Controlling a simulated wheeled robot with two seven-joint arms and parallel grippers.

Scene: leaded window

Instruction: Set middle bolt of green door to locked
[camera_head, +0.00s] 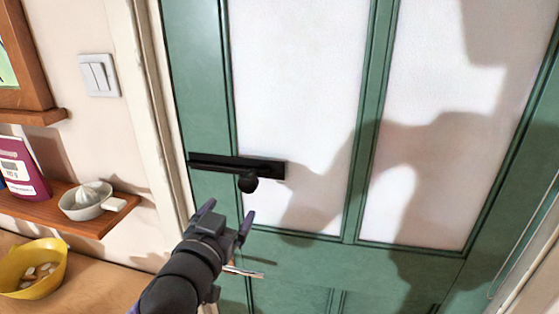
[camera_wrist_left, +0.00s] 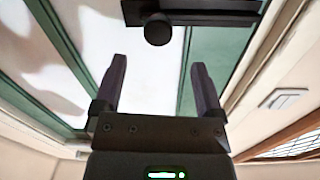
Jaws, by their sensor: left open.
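The green door (camera_head: 205,105) with pale glass panes fills the middle and right of the head view. Its black bolt (camera_head: 225,163) lies across the left stile and the pane's edge, with a round knob (camera_head: 248,183) hanging below it. In the left wrist view the bolt (camera_wrist_left: 190,12) is at the top, its knob (camera_wrist_left: 158,30) beyond the fingers. My left gripper (camera_head: 228,218) is open and empty, below and slightly left of the knob, apart from it. The fingers also show in the left wrist view (camera_wrist_left: 158,85). My right gripper is in neither view.
A metal door handle (camera_head: 243,272) sits behind and below my left gripper. At left are a wooden shelf (camera_head: 60,215) with a white juicer (camera_head: 88,202), a yellow bowl (camera_head: 35,268) and a light switch (camera_head: 98,75). The space before the panes is clear.

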